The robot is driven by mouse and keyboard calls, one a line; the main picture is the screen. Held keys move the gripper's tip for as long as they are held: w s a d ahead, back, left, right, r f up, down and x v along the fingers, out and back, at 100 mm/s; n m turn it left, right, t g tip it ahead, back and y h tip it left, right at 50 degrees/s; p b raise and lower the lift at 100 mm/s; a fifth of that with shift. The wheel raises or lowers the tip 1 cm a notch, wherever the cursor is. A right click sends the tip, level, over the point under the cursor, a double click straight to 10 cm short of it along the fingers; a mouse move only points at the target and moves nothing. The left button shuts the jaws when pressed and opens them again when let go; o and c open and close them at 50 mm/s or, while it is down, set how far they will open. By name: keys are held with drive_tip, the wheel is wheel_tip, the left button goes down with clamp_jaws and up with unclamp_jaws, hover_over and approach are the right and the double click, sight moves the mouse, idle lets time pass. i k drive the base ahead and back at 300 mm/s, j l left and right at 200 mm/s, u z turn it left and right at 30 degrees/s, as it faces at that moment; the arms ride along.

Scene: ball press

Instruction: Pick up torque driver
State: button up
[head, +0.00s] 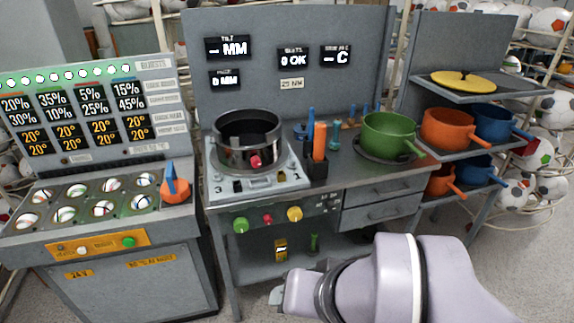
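An orange-handled tool (320,141), which looks like the torque driver, stands upright in a small black holder (315,171) on the grey workbench. Its lower end is hidden in the holder. A thin blue-handled tool (310,121) stands just behind it. My gripper (276,295) is at the bottom middle, in front of and below the bench top, apart from the tool. Its fingers are small and mostly hidden by my wrist, so I cannot see whether it is open.
A black pot (248,140) with a red knob sits on a plate left of the holder. A green pot (388,135) stands to the right. Orange (448,128) and blue pots (495,122) fill the right shelf. A cabinet (120,270) with balls stands left.

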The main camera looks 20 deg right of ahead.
sight(320, 128)
drive_tip(key=i+j+z, duration=0.25)
drive_tip(key=i+z, duration=0.15)
drive_tip(key=i+j+z, duration=0.8)
drive_tip(key=k+j, duration=0.05)
drive_tip(key=k, duration=0.05)
